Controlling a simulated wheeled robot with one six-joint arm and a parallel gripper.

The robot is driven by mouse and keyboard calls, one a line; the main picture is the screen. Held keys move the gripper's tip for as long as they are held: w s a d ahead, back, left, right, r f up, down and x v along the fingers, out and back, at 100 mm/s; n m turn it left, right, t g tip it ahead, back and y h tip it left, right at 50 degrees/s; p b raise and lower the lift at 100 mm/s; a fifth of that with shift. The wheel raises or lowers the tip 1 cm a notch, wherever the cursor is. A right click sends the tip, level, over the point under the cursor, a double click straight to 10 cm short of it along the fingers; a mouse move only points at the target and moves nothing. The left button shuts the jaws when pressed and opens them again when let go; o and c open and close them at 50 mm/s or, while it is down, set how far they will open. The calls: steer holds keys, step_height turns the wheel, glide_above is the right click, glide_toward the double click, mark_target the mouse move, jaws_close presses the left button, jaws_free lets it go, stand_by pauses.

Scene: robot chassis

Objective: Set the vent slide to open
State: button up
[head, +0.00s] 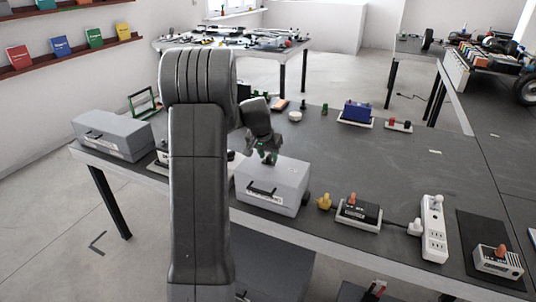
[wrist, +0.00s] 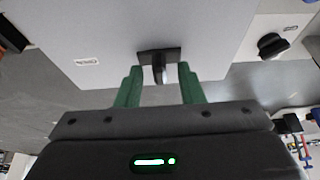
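A grey box (head: 285,178) stands on the dark table, with a black handle (head: 262,190) on its front. My gripper (head: 266,156) is low over the box's top. In the wrist view the grey surface (wrist: 95,25) fills the upper part and carries a small black tab (wrist: 158,54), which looks like the vent slide. My gripper's green fingers (wrist: 159,76) are open, one on each side of the tab's stem, with visible gaps. The tab is not clear in the head view. I cannot read its setting.
A round black knob (wrist: 272,45) sits right of the tab. Another grey case (head: 112,136) stands left. A yellow knob (head: 324,202), a black device (head: 358,212) and a white power strip (head: 433,230) lie right of the box. The table behind the box is partly clear.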

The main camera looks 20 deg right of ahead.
steer(key=shift+f, duration=0.15)
steer(key=shift+c, duration=0.4)
jaws_close()
steer(key=shift+s+d+b, duration=0.3)
steer(key=shift+s+d, duration=1.2)
steer(key=shift+s, duration=0.15)
steer(key=shift+a, duration=0.1)
steer(key=shift+o, duration=0.4)
jaws_free()
steer(key=shift+s, duration=0.1)
steer(key=v, duration=1.3)
steer(key=shift+r+b, duration=0.35)
steer(key=shift+b, duration=0.1)
